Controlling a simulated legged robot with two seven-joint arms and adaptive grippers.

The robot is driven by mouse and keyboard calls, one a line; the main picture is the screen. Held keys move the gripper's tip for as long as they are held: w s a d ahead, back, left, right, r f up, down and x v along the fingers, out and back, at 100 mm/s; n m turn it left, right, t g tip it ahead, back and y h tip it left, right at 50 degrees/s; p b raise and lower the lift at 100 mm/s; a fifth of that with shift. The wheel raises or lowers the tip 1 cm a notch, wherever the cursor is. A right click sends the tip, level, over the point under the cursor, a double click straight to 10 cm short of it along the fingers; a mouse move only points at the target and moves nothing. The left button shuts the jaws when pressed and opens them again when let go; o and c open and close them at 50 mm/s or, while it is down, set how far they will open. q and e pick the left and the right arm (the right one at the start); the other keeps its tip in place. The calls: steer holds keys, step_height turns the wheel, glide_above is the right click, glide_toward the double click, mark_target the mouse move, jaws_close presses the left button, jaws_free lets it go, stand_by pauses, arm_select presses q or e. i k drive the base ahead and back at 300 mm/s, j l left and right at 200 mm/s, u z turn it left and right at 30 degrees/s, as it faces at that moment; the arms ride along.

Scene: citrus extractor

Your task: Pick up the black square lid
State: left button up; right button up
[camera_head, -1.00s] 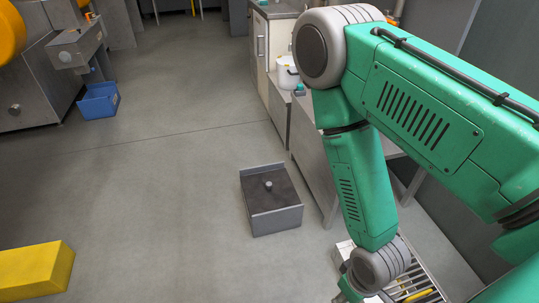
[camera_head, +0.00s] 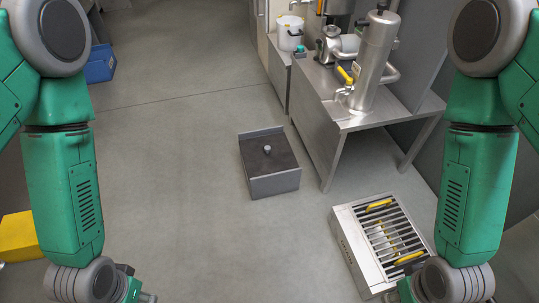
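The black square lid (camera_head: 281,160) with a small round grey knob (camera_head: 267,149) lies on top of a low grey metal box (camera_head: 275,186) on the floor, in the middle of the head view. My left gripper (camera_head: 145,297) is at the bottom left, cut off by the picture's lower edge. My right gripper (camera_head: 392,298) is at the bottom right, also mostly cut off. Both are well apart from the lid, nearer to me. Their fingers do not show clearly.
A metal table (camera_head: 340,115) with a steel machine (camera_head: 374,60) stands behind and right of the box. A slatted metal tray with yellow handles (camera_head: 345,232) lies at right front. A yellow block (camera_head: 18,238) and blue bin (camera_head: 100,65) are at left. The floor between is clear.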

mark_target(271, 154)
steer(key=i+j+z, duration=0.7)
steer(key=j+z, duration=0.25)
steer(key=j, duration=0.15)
steer(key=i+j+z, duration=0.2)
steer(key=j+z, duration=0.3)
steer(key=j, duration=0.2)
steer(key=j+z, duration=0.5)
steer(key=j, duration=0.2)
steer(key=j+z, duration=0.45)
steer(key=j, duration=0.35)
steer(key=j+z, duration=0.6)
steer(key=k+j, duration=0.05)
